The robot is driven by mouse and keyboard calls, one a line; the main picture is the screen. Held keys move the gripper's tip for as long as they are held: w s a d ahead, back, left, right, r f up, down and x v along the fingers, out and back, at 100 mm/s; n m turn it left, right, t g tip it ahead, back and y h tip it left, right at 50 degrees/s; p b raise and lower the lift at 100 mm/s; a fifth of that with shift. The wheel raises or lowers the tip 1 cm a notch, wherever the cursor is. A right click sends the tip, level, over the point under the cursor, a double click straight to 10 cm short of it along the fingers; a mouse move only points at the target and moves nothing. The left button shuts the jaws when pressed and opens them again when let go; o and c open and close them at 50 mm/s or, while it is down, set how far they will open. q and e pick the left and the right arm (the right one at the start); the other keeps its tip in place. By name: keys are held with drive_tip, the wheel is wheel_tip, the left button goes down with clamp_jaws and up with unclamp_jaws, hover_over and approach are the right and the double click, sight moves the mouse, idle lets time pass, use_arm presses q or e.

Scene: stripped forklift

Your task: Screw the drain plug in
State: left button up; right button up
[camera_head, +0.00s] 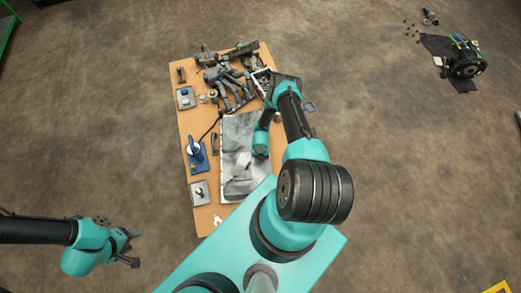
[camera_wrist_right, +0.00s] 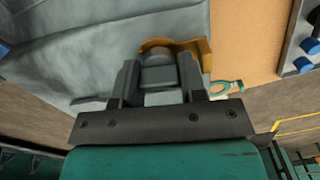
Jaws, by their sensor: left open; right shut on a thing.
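In the right wrist view my right gripper (camera_wrist_right: 158,78) is shut on a grey, blocky part (camera_wrist_right: 158,73). An orange-brown piece (camera_wrist_right: 203,47) curves just behind it; I cannot tell whether they touch. I cannot tell for certain whether the grey part is the drain plug. In the head view my right arm reaches over the table and hides its own fingertips. My left gripper (camera_head: 132,248) is open and empty, off the table at the lower left.
The wooden table (camera_head: 183,72) carries a grey sheet (camera_head: 240,180), dark machine parts (camera_head: 225,82) at the far end, a blue tool (camera_head: 196,152) and small grey trays (camera_head: 199,201) along its left side. A teal-handled tool (camera_wrist_right: 228,87) shows in the wrist view. Floor left of the table is clear.

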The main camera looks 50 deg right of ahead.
drive_tip(key=m, duration=0.3)
drive_tip(key=shift+m, duration=1.1)
drive_tip(key=m, duration=0.2)
drive_tip(key=shift+m, duration=0.4)
drive_tip(key=m, duration=0.3)
drive_tip(key=shift+f+m, duration=0.1)
drive_tip(key=shift+m, duration=0.2)
